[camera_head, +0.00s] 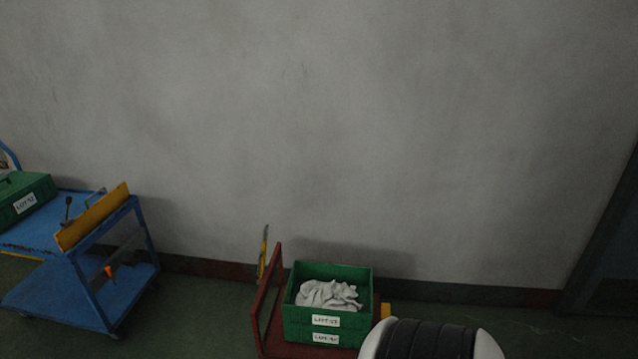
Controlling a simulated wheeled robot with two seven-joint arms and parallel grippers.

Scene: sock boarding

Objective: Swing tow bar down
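A narrow yellow upright bar (263,254) stands near the wall, just left of a low dark red cart (269,297). It may be the tow bar; its lower end is hidden behind the cart's red upright frame, so I cannot tell where it joins. The cart carries stacked green crates (300,320) with white labels, and pale cloth, likely socks (328,294), lies in the top one. Neither of my grippers is in view.
A blue two-shelf trolley (112,290) stands at the left, with a yellow board (92,216) on its edge and a green case (38,190) on top. The grey wall (330,130) closes off the back. Green floor (200,312) is clear between trolley and cart.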

